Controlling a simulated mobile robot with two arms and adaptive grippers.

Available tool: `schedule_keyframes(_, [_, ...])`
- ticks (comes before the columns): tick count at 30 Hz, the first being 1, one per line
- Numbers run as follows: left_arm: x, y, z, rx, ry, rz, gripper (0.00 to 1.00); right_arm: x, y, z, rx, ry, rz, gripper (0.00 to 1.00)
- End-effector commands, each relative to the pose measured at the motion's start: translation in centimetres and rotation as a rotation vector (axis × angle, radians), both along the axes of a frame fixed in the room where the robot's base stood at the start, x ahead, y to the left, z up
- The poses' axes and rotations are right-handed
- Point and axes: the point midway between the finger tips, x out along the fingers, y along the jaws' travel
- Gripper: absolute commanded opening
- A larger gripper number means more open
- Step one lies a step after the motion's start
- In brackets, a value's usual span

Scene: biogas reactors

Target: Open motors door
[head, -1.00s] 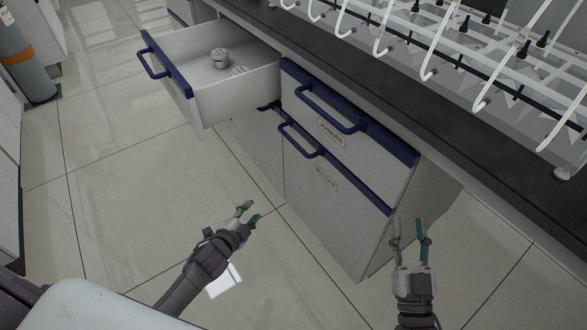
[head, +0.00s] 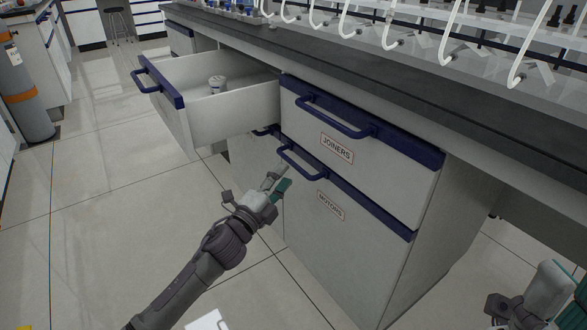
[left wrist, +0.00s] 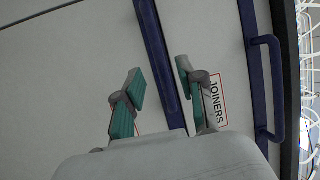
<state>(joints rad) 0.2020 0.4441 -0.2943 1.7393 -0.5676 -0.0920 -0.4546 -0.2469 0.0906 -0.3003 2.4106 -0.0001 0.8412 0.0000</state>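The motors door (head: 330,235) is a grey panel with a blue top strip, a blue bar handle (head: 300,165) and a "MOTORS" label; it is closed. My left gripper (head: 279,181) is open and empty just below and left of that handle, apart from it as far as I can tell. In the left wrist view my left gripper's two fingers (left wrist: 162,84) stand apart in front of the panels, with a blue strip (left wrist: 158,55) between them. My right gripper (head: 570,292) is partly cut off at the lower right.
The joiners drawer (head: 305,105), closed, sits directly above the door; its handle (left wrist: 268,85) shows in the left wrist view. An open drawer (head: 235,115) juts out at left, holding a small round part. The dark bench top (head: 400,85) overhangs.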

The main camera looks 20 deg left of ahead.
Motion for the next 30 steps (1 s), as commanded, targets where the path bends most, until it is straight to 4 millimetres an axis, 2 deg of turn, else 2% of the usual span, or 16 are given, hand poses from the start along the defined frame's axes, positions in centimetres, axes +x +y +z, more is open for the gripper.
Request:
schedule_keyframes(3, [2.3,-0.6,0.3,0.001,-0.002,-0.001,0.39,0.1,0.0,0.0,-0.001,-0.021,-0.001,0.40])
schedule_keyframes(9, [4.7,-1.3,0.7,-0.001,0.000,0.001,0.39,0.3,0.1,0.4,-0.003,-0.041,-0.002,0.40])
schedule_keyframes(21, [5.5,-1.5,0.9,-0.002,0.002,0.001,0.39,0.4,0.2,0.8,-0.004,-0.052,-0.002,0.40])
schedule_keyframes(23, [5.5,-1.5,0.9,-0.002,0.002,0.001,0.31,0.4,0.2,0.8,-0.004,-0.053,-0.002,0.40])
schedule_keyframes(28, [5.5,-1.5,0.9,-0.002,0.002,0.001,0.03,0.3,0.2,0.8,-0.004,-0.053,-0.002,0.40])
schedule_keyframes(30, [5.5,-1.5,0.9,-0.002,0.002,0.001,0.00,0.3,0.2,0.8,-0.004,-0.053,-0.002,0.40])
